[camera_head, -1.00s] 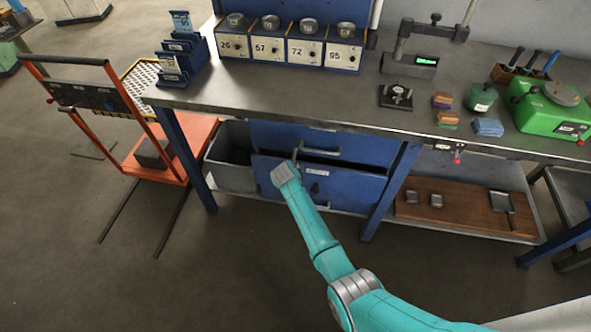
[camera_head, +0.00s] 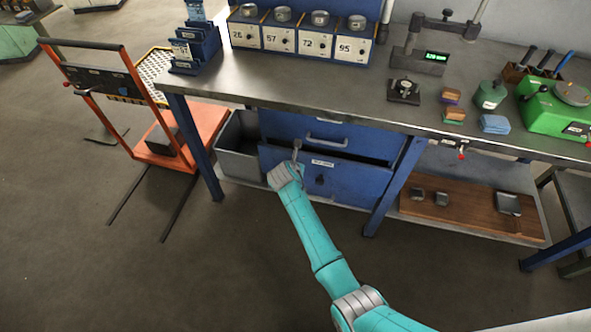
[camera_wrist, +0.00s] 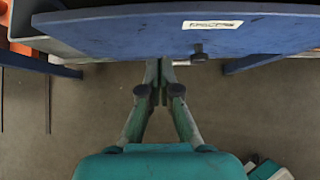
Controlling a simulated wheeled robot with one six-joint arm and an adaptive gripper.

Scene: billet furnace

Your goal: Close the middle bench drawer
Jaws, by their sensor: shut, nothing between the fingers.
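A blue drawer (camera_head: 345,180) with a white label and a dark knob is pulled out under the bench; a dark gap shows above its front. I take it for the middle drawer, but the label is too small to read. Its front also fills the top of the wrist view (camera_wrist: 130,32). My gripper (camera_head: 297,150) is at the left part of this front. In the wrist view my gripper (camera_wrist: 158,68) is shut and empty, with its fingertips at the front's lower edge, left of the knob; I cannot tell whether they touch it.
A blue front with a metal handle (camera_head: 325,142) sits above the open drawer. A grey bin (camera_head: 238,165) stands to its left, and a blue bench leg (camera_head: 395,187) to its right. An orange trolley (camera_head: 150,150) is further left. Floor in front is clear.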

